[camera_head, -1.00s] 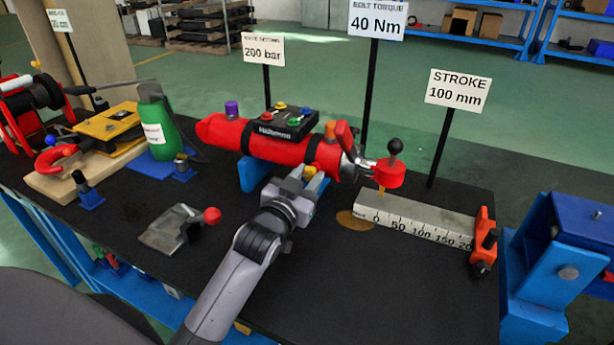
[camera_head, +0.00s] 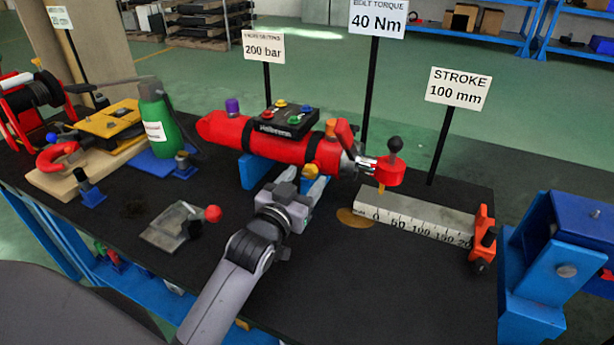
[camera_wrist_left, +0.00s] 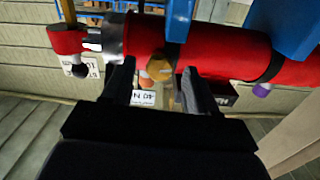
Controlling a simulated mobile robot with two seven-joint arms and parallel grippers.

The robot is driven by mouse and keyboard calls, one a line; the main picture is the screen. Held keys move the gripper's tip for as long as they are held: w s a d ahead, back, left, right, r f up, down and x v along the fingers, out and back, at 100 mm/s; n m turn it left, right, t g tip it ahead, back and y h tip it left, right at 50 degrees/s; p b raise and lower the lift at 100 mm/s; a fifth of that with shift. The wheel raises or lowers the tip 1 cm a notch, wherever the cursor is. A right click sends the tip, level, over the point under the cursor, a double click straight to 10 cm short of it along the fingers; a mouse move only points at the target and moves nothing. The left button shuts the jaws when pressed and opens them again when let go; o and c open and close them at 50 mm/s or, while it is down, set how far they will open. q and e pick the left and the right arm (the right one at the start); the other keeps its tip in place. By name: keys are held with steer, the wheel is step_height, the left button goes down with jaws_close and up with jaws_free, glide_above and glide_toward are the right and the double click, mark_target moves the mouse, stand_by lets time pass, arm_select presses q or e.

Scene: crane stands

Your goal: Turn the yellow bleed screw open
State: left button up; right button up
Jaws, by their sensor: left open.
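The yellow bleed screw (camera_head: 310,170) sits on the near side of the red cylinder (camera_head: 275,148), towards its right end. It also shows in the left wrist view (camera_wrist_left: 159,68), between the two fingers and a little beyond their tips. My left gripper (camera_head: 304,186) is open and empty, just in front of and below the screw. In the left wrist view its dark fingers (camera_wrist_left: 150,78) stand apart, with a visible gap to the screw. I cannot tell whether any finger touches the cylinder. My right gripper is not in view.
The cylinder rests on blue supports (camera_head: 253,170). A red block with a black knob (camera_head: 390,173) is at its right end, beside a ruler bar (camera_head: 415,217). A grey plate with a red-knobbed lever (camera_head: 178,228) lies to the left.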

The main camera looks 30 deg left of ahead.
arm_select(q)
steer(key=shift+s+d, duration=0.1)
steer(key=shift+s, duration=2.35)
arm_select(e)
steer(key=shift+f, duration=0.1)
